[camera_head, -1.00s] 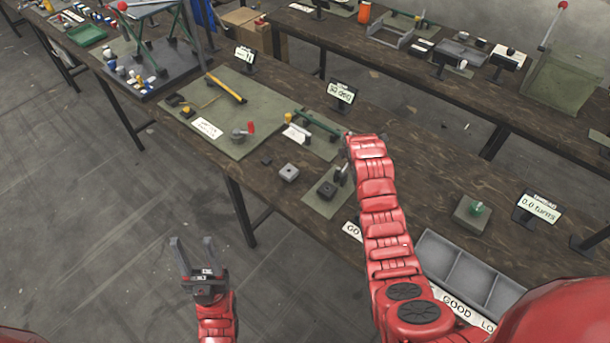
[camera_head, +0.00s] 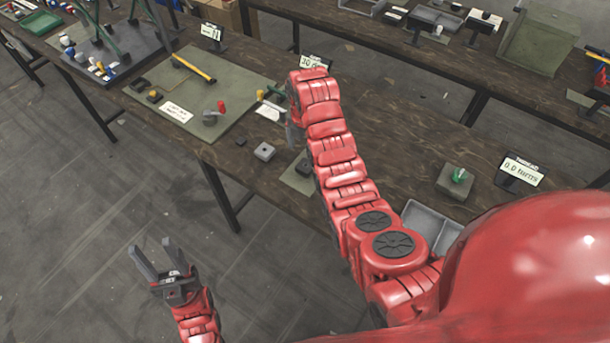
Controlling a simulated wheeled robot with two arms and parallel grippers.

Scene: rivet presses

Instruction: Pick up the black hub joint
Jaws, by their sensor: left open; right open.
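I cannot tell for sure which dark piece is the black hub joint. A small black block (camera_head: 240,141) lies on the wooden bench (camera_head: 225,158), and a dark piece (camera_head: 303,167) sits on a small mat, partly behind my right arm. My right gripper (camera_head: 294,136) points down over the bench, right of the small black block and mostly hidden by its own red arm. I see nothing held in it. My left gripper (camera_head: 157,258) is open and empty over the floor, in front of the bench.
A grey block with a hole (camera_head: 264,152) lies between the two dark pieces. A green mat (camera_head: 240,95) bears a yellow-handled tool (camera_head: 194,68) and a red-handled part (camera_head: 213,115). A grey tray (camera_head: 425,222) is at right. Open floor lies front left.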

